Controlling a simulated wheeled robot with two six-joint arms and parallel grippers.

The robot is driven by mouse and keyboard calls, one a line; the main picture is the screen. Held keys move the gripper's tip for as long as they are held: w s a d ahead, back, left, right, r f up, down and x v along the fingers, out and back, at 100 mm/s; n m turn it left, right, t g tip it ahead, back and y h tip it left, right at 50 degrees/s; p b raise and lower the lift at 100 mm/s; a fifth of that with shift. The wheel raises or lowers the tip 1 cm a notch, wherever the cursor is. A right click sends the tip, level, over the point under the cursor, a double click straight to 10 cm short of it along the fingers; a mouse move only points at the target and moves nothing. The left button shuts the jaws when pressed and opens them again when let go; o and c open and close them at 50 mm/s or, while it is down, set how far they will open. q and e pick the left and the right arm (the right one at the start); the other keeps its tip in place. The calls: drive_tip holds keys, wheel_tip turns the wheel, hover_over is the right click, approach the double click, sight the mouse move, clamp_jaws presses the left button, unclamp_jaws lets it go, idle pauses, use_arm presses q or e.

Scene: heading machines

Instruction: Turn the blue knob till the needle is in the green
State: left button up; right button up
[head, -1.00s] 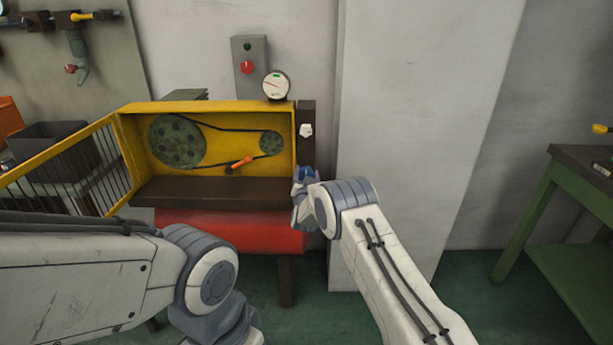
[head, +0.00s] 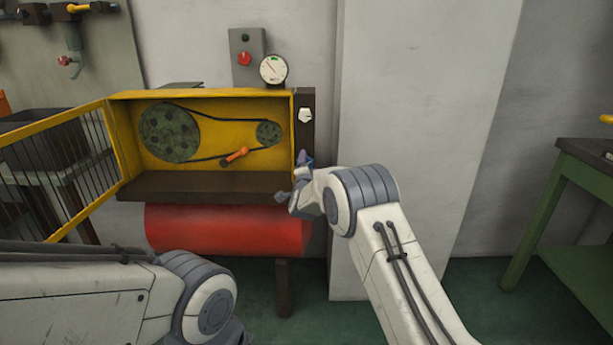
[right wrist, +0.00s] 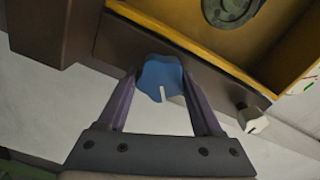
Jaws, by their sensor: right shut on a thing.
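The blue knob (right wrist: 160,76) has a white pointer line and sits on the dark strip at the machine's right side. My right gripper (right wrist: 160,80) is shut on it, one finger on each side. In the head view the right gripper (head: 299,172) is at the strip's lower part, largely hiding the knob. The round white gauge (head: 273,69) stands on top of the machine. Its thin needle points up and left, and a small green mark shows near the top of the dial. The needle appears left of the green. My left gripper is out of view.
A white knob (head: 305,115) sits above the blue one on the strip. The yellow housing (head: 200,94) holds green pulleys, a belt and an orange-handled lever (head: 235,157). A barred yellow guard (head: 60,160) stands open at left. A grey box with a red button (head: 244,58) is behind.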

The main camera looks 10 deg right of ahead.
drive_tip(key=m+b, duration=0.3)
drive_tip(key=b, duration=0.1)
drive_tip(key=m+b, duration=0.3)
drive_tip(key=f+m+b, duration=0.1)
drive_tip(key=m+b, duration=0.2)
drive_tip(key=b, duration=0.1)
drive_tip(key=shift+b, duration=0.35)
drive_tip(key=shift+r+m+b, duration=0.15)
drive_tip(key=shift+m+b, duration=1.05)
drive_tip(key=shift+b, duration=0.1)
drive_tip(key=o, duration=1.4)
drive_tip(key=shift+s+a, duration=0.15)
drive_tip(key=shift+s, duration=0.45)
drive_tip(key=s, duration=0.3)
drive_tip(key=s+a, duration=0.1)
drive_tip(key=s, duration=0.5)
drive_tip(key=shift+s+a, duration=0.1)
drive_tip(key=shift+a, duration=0.05)
